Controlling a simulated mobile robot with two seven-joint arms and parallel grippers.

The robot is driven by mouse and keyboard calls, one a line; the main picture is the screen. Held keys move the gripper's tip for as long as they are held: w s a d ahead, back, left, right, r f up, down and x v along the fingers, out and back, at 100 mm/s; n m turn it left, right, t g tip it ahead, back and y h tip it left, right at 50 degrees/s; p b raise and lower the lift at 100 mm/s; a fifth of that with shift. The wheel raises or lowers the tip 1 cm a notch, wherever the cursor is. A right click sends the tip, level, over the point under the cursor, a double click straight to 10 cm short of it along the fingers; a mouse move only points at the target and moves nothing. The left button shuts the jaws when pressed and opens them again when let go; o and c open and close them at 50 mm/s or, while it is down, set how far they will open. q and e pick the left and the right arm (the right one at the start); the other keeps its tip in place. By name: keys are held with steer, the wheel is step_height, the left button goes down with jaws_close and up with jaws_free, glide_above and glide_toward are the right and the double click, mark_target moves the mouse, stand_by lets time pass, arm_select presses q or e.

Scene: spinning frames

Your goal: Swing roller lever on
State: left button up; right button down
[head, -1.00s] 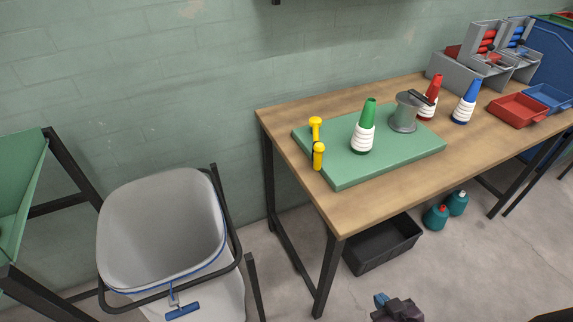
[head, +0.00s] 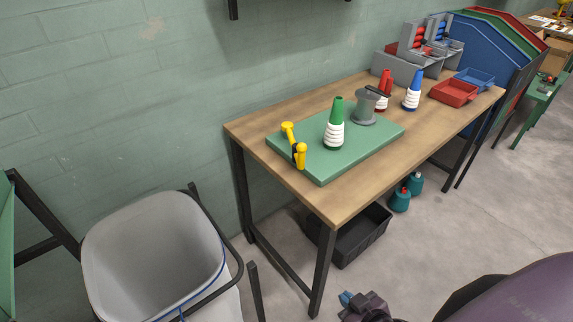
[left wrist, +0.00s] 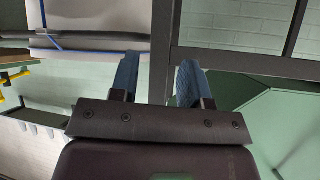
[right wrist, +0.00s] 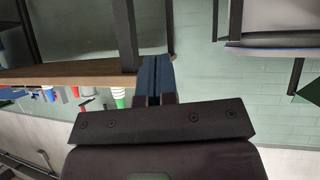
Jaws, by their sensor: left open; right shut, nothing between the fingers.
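A yellow lever-like piece (head: 293,143) with two rounded ends and a dark part near its lower end stands at the left end of a green board (head: 320,172) on the wooden table. I take it for the roller lever, though its roller is too small to make out. My right gripper (head: 346,299) is low in the head view, in front of the table and well apart from the lever. Its blue fingers are shut and empty in the right wrist view (right wrist: 155,76). My left gripper (left wrist: 156,82) is open and empty in the left wrist view and does not show in the head view.
A green-topped cone (head: 336,122) and a grey spool (head: 366,106) are on the board. Red (head: 384,90) and blue (head: 412,92) cones stand behind, near trays (head: 454,92). A grey bin (head: 150,250) stands left of the table, a black crate (head: 362,238) beneath it.

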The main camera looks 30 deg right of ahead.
steer(key=shift+d, duration=0.15)
steer(key=w+a+f+n+g+h+p, duration=0.15)
steer(key=w+a+n, duration=0.3)
steer(key=w, duration=0.55)
steer(key=w+a+r+n+t+h+p, duration=0.1)
steer(key=w+a+r+h, duration=0.1)
steer(key=w+r+h, duration=0.3)
steer(key=w+a+r+n+t+h, duration=0.2)
steer(key=w+r+h, duration=0.4)
steer(key=w+r, duration=0.4)
step_height(320, 180, up, 3)
steer(key=shift+w+a+r+p, duration=0.15)
steer(key=shift+a+p, duration=0.25)
steer(key=shift+a, duration=0.2)
